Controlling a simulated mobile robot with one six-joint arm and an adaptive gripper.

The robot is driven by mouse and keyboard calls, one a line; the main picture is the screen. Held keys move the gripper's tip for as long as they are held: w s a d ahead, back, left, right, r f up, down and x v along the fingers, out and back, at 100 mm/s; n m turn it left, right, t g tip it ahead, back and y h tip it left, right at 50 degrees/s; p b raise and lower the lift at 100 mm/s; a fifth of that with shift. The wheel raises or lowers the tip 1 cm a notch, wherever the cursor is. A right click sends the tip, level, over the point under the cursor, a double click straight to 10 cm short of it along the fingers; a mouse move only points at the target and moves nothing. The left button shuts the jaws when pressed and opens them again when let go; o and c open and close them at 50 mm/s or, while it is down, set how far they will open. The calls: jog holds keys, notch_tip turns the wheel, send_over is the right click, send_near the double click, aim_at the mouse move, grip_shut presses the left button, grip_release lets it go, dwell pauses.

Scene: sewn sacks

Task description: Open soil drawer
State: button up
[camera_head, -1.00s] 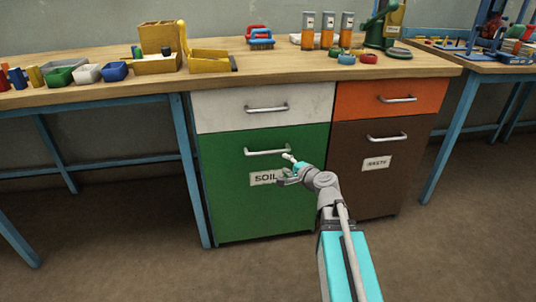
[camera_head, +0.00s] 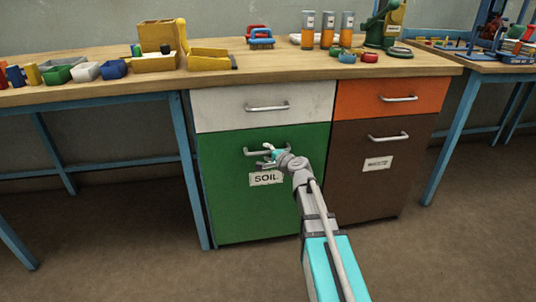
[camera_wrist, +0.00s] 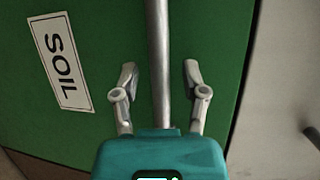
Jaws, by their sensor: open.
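The soil drawer (camera_head: 240,205) is the large green front in the head view, below a white drawer, and looks closed. Its label reads SOIL (camera_head: 266,179) and also shows in the wrist view (camera_wrist: 61,62). A metal bar handle (camera_head: 252,152) runs across its upper part. My gripper (camera_head: 268,154) is at the right half of this handle. In the wrist view, the handle bar (camera_wrist: 159,60) lies between the two open fingers of my gripper (camera_wrist: 160,80), with a gap on each side. The fingers do not grip the bar.
A white drawer (camera_head: 230,102) sits above, and an orange drawer (camera_head: 370,97) and brown waste drawer (camera_head: 350,165) stand to the right. The wooden bench top (camera_head: 210,80) holds bins, bottles and tools. The floor (camera_head: 160,255) in front is clear.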

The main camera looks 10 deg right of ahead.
jog(key=shift+c, duration=0.2)
grip_shut()
dwell(0.5)
